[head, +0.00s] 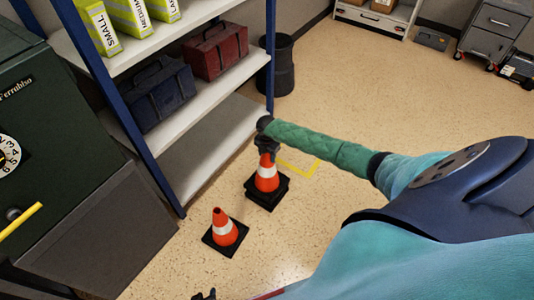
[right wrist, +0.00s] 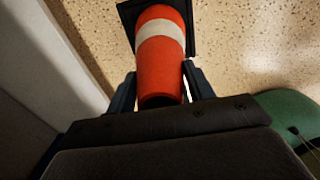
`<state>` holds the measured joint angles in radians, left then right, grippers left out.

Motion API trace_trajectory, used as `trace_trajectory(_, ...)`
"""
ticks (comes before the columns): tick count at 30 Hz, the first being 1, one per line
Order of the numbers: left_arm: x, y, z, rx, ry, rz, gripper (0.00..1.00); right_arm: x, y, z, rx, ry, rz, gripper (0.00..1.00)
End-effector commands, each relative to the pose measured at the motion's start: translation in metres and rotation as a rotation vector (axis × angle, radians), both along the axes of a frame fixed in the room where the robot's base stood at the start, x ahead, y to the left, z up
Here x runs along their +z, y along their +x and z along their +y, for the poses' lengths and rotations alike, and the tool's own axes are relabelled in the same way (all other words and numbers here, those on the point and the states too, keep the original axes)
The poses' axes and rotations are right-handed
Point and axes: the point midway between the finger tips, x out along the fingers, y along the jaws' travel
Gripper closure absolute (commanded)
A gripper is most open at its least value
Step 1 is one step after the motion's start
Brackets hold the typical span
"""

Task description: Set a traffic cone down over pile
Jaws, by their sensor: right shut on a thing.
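My right gripper (head: 267,146) is shut on the top of an orange cone (head: 267,175) with a white band. The right wrist view shows this cone (right wrist: 161,62) between the two fingers, its black base at the far end. Under it in the head view is a thick, layered black base (head: 266,196), which looks like stacked cone bases. I cannot tell whether the held cone rests on the lower layer or hangs just above it. A second cone (head: 224,229) stands upright alone on the floor, nearer me. My left gripper (head: 205,295) barely shows at the bottom edge.
A yellow floor marking (head: 307,170) lies beside the stacked bases. A blue-posted shelf (head: 208,143) with toolboxes stands close to the left, and a dark safe (head: 60,130) is at far left. A black bin (head: 280,68) stands behind.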

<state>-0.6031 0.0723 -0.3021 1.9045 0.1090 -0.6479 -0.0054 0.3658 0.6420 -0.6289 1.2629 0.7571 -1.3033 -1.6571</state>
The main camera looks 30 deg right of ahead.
Motion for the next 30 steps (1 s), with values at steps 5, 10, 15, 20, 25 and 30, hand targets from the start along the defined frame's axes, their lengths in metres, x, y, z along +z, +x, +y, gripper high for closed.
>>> trace_trajectory(5, -0.001, 0.000, 0.000, 0.000, 0.000, -0.001, 0.64, 0.001, 0.001, 0.000, 0.000, 0.001, -0.002, 1.00)
trace_trajectory(10, -0.001, 0.000, 0.000, 0.000, 0.000, -0.001, 0.64, 0.001, 0.001, 0.000, 0.000, 0.001, -0.002, 1.00)
trace_trajectory(15, -0.001, 0.000, 0.000, 0.000, 0.000, -0.001, 0.64, 0.000, 0.001, 0.000, 0.000, 0.000, -0.001, 0.22)
trace_trajectory(20, -0.001, 0.000, 0.000, 0.000, 0.000, -0.001, 0.64, 0.000, 0.000, 0.000, 0.000, 0.000, -0.001, 0.22)
trace_trajectory(25, -0.001, -0.001, 0.000, 0.000, 0.000, 0.000, 0.64, 0.004, 0.000, 0.000, 0.001, 0.000, -0.001, 0.22)
trace_trajectory(30, 0.002, -0.001, -0.001, -0.001, 0.000, 0.004, 0.64, 0.026, 0.000, -0.001, 0.002, 0.000, -0.002, 0.22)
